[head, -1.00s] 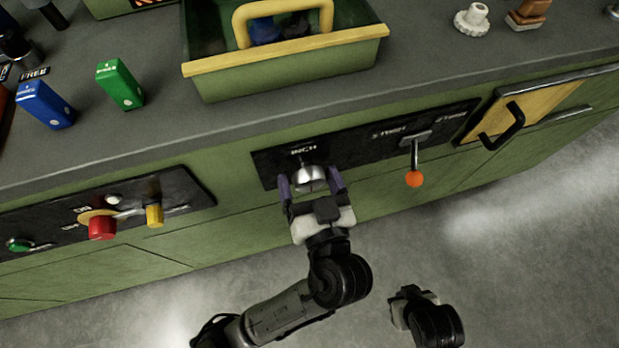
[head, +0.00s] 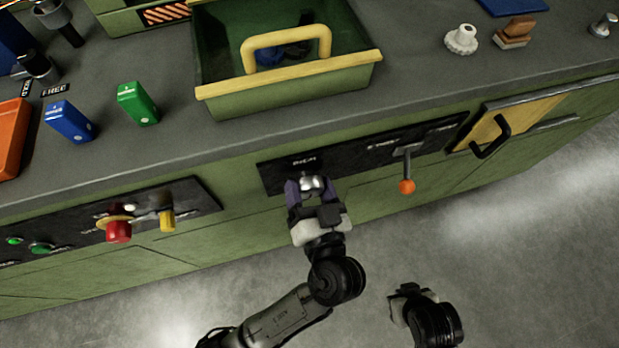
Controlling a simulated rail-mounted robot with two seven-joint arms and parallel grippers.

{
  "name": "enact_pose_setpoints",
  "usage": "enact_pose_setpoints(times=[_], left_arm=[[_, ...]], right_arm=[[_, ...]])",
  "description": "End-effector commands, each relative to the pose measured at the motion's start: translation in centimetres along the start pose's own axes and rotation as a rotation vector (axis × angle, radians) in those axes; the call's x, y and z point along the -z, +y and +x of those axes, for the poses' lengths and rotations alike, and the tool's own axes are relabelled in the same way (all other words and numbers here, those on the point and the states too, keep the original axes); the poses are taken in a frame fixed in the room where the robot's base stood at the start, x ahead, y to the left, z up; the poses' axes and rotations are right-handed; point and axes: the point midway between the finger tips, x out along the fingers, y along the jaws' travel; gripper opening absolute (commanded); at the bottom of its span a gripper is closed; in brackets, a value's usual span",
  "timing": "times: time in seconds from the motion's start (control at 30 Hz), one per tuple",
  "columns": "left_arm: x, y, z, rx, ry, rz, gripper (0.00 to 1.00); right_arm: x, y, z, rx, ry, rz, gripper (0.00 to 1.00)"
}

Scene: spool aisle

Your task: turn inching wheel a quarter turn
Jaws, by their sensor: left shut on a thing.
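The inching wheel (head: 311,184) is a small silvery knob on a black panel (head: 272,178) on the green cabinet front, under a white label that seems to read INCH. My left gripper (head: 308,187) is shut on the wheel, one purple finger on each side. The fingers and palm hide much of the wheel, so I cannot read its angle. My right gripper (head: 408,296) is low in the picture, away from the cabinet and over the floor. Its fingers do not show clearly.
An orange-tipped lever (head: 407,186) sticks out right of the wheel. A red button (head: 118,231) and a yellow switch (head: 167,220) are on the left panel. A green tote (head: 290,97) with a yellow handle stands on the grey counter above. A black drawer handle (head: 491,138) juts out at right.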

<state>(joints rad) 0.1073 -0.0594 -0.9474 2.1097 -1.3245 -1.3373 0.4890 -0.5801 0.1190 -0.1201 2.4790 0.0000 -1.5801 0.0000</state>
Motion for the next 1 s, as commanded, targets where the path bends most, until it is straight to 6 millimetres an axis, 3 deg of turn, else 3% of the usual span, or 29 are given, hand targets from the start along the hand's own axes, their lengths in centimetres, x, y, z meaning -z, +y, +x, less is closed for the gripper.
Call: enact_pose_setpoints(times=[0.03,0.3,1.0], left_arm=[[0.8,-0.4,0.0,-0.001,-0.006,0.047,0.37],[0.8,-0.5,-0.1,-0.002,-0.004,0.304,0.37],[0.8,-0.7,0.0,-0.002,-0.001,0.967,0.37]], right_arm=[[0.6,0.1,-1.9,-0.002,0.000,-0.002,0.00],[2.0,0.4,-6.5,-0.005,0.000,-0.006,0.00],[5.1,0.4,-16.0,0.003,0.001,0.004,0.00]])
